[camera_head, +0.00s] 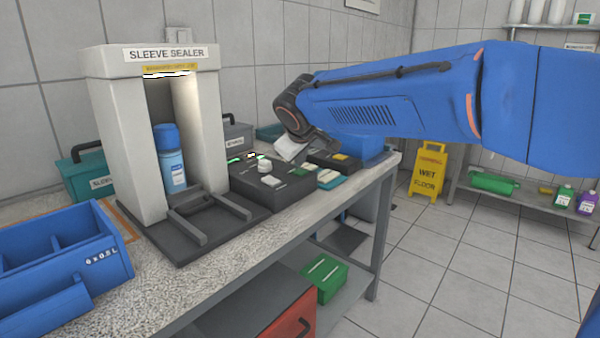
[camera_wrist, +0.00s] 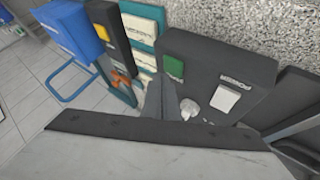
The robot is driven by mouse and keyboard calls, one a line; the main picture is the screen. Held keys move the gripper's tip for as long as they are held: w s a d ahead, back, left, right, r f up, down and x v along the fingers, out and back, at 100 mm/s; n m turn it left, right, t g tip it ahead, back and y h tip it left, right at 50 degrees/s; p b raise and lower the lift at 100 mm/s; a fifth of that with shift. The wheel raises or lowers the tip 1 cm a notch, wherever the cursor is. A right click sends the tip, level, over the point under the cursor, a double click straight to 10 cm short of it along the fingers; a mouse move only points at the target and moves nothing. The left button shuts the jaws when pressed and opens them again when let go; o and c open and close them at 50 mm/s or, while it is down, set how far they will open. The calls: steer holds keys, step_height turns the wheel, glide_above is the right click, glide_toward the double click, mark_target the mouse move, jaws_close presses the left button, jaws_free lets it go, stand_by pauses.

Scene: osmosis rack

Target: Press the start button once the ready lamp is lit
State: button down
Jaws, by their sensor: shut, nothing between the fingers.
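The dark control box (camera_head: 268,188) stands on the bench beside the sleeve sealer (camera_head: 118,140). A bright green light (camera_head: 236,160) glows at its back; its label is unreadable, so I cannot tell if it is the ready lamp. In the wrist view the box (camera_wrist: 205,58) carries a green square button (camera_wrist: 174,67), a white power switch (camera_wrist: 228,98) and a pale round knob (camera_wrist: 189,107). Which is the start button I cannot read. My gripper (camera_wrist: 166,92) is shut and empty, its fingertips close by the green button; contact cannot be told. The gripper hides the box's back part.
A blue bottle (camera_head: 171,165) stands inside the sealer. A blue divided crate (camera_head: 60,250) is at the left. Right of the control box are small pale-and-teal boxes (camera_head: 330,179) and a black box with a yellow button (camera_head: 340,157). A wet-floor sign (camera_head: 428,170) stands beyond.

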mark_target(301, 173)
steer(key=shift+f, duration=0.15)
steer(key=shift+f, duration=0.3)
steer(key=shift+f, duration=0.35)
stand_by(1.1)
steer(key=shift+r, duration=0.8)
steer(key=shift+r, duration=2.5)
